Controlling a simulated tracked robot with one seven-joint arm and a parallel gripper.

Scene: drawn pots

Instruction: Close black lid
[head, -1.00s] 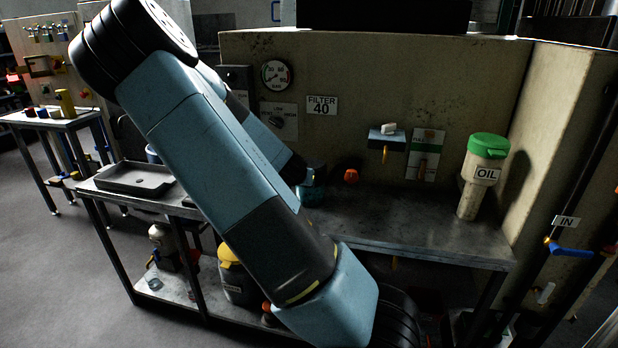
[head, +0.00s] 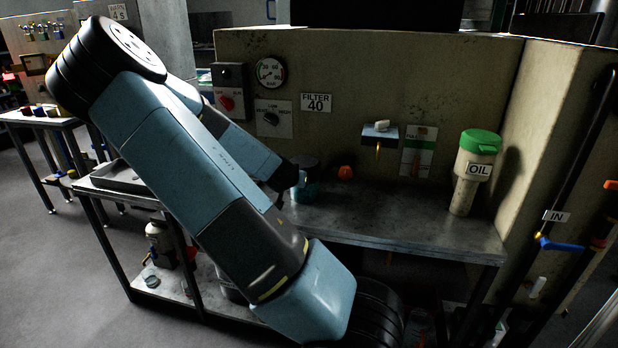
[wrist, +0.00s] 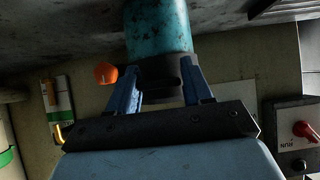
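A teal pot (head: 306,188) stands on the grey bench, partly behind my arm in the head view. In the wrist view, which is upside down, its teal body (wrist: 158,28) ends in a dark top, the black lid (wrist: 161,84). My gripper (wrist: 161,80) has its two blue fingers on either side of this lid, close to its edges. Whether they press on it is unclear. In the head view my gripper is mostly hidden behind my arm, beside the pot.
An orange-red knob (head: 345,173) is close to the pot on the wall side. An oil bottle (head: 471,172) with a green cap stands at the bench's right. A grey tray (head: 122,177) is at left. The bench top (head: 400,222) between pot and bottle is clear.

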